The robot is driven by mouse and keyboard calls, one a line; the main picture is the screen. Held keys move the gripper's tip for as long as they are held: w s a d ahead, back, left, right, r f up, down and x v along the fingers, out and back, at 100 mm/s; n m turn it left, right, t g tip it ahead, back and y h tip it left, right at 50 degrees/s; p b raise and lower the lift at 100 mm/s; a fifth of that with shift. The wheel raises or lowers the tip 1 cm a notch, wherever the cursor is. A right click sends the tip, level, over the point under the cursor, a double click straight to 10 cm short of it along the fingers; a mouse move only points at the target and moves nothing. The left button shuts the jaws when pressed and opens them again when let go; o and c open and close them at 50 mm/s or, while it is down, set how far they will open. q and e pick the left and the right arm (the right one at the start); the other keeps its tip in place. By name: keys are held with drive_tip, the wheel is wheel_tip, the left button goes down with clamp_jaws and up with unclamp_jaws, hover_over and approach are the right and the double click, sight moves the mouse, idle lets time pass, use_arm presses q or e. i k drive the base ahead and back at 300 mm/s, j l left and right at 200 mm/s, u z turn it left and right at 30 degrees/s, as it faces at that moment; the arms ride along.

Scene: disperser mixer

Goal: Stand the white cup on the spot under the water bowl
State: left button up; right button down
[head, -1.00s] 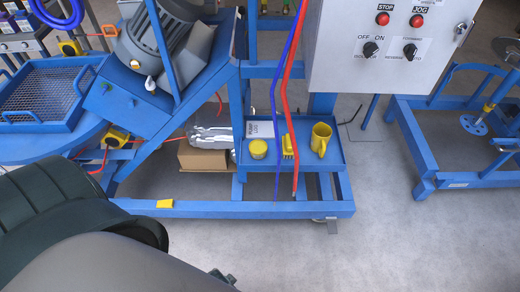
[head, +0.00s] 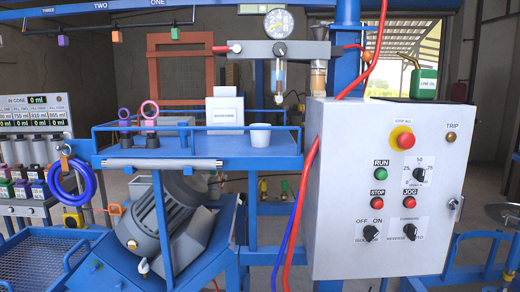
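The white cup (head: 260,135) stands upright on the blue shelf (head: 225,144), near its right end. The water bowl is most likely the clear bowl (head: 279,84) hanging under the round pressure gauge (head: 278,23), above and slightly right of the cup. A second, amber-tinted bowl (head: 318,80) hangs to its right. I cannot make out a marked spot on the shelf below the bowls. Neither of my grippers shows in the head view.
A white labelled box (head: 224,109) stands left of the cup, with purple (head: 124,118) and pink (head: 149,113) ring-handled tools further left. The grey control box (head: 385,190) and red and blue hoses are close on the right. A motor (head: 168,225) is below the shelf.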

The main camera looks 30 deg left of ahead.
sight(260, 139)
drive_tip(key=i+l, duration=0.85)
drive_tip(key=i+u, duration=0.1)
drive_tip(key=u, duration=1.7)
